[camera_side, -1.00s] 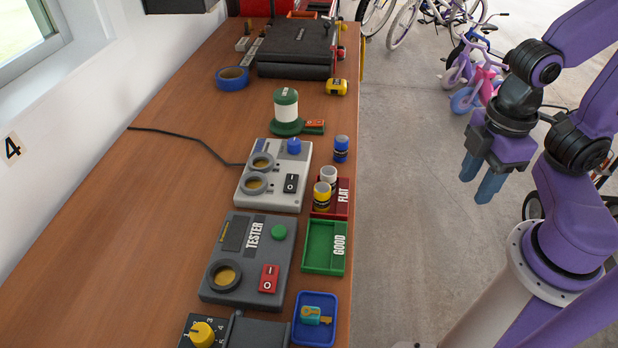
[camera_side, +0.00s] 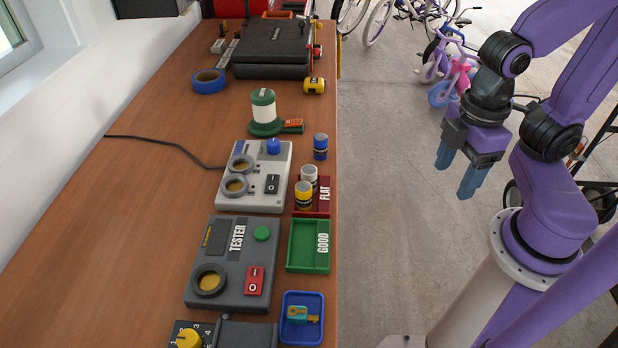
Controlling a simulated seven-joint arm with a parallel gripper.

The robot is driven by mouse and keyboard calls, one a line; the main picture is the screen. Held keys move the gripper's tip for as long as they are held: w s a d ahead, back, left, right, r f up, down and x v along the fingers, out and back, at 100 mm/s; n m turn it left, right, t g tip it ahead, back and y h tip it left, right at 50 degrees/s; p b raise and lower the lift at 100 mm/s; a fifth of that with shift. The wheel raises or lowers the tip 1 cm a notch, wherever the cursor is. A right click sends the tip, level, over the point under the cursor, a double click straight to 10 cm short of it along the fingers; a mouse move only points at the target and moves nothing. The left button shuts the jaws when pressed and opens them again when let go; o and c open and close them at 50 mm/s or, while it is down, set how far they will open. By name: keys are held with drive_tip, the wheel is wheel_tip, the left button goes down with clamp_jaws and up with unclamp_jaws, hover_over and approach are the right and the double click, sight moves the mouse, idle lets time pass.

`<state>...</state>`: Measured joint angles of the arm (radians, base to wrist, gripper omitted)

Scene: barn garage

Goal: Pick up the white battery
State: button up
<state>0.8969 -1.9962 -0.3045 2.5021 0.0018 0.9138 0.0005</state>
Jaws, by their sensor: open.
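The white battery (camera_side: 309,173) stands upright in the red FLAT tray (camera_side: 322,199), just behind a yellow battery (camera_side: 303,196). It is a short cylinder with a pale top, and its lower part is partly hidden by the yellow one. A blue battery (camera_side: 320,147) stands on the bench just beyond the tray. My gripper (camera_side: 456,177) is open and empty, off the right side of the bench over the floor, well apart from the batteries. Its two blue fingers point down.
A green GOOD tray (camera_side: 291,247) is empty. A grey tester (camera_side: 220,262), a light grey two-socket device (camera_side: 262,196), a blue tray (camera_side: 287,326) with a key and a green-white canister (camera_side: 262,112) stand nearby. Bare wood lies to the left.

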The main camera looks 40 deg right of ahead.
wheel_tip(320, 180, up, 8)
drive_tip(key=n, duration=0.8)
hover_over(309, 169)
drive_tip(key=f, duration=1.1)
drive_tip(key=shift+s+d+f, duration=0.15)
drive_tip(key=shift+d+f, duration=0.05)
drive_tip(key=shift+d, duration=0.1)
drive_tip(key=shift+a+f, duration=0.2)
drive_tip(key=shift+f, duration=1.35)
drive_tip(key=shift+a+f, duration=0.15)
drive_tip(key=shift+f, duration=1.35)
drive_tip(key=shift+c, duration=0.3)
clamp_jaws()
